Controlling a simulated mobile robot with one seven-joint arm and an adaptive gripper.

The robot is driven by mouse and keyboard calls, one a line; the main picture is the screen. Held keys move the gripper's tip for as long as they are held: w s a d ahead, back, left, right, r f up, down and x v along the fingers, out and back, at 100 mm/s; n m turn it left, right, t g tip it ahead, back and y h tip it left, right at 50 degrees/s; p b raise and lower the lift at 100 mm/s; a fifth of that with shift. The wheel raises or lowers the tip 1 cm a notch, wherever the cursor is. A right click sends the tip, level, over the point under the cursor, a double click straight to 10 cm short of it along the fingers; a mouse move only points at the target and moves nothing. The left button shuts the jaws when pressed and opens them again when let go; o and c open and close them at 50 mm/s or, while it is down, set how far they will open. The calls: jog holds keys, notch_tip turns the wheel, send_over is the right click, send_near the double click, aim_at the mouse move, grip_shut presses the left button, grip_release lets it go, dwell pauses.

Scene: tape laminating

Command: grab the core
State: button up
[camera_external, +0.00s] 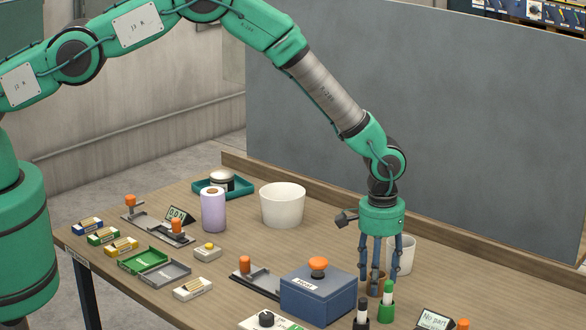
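A small brown cylinder (375,285), which looks like the core, stands upright on the table at the right, behind the green-and-white marker-like piece. My gripper (377,277) points straight down over it, with its blue-grey fingers spread around it. The outer fingers look a little apart from its sides, so the gripper appears open. The fingertips are small and partly hidden, so contact is hard to judge.
A white cup (402,256) stands close behind my gripper. A blue box with an orange knob (318,292) is to the left. Green (387,303) and black (361,315) marker-like pieces stand in front. A white bin (283,206) and lilac roll (213,211) stand further left.

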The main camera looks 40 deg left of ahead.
jog(key=c, duration=0.5)
jog(key=shift+r, duration=0.1)
jog(key=shift+r+b, duration=0.7)
jog(key=shift+r, duration=4.2)
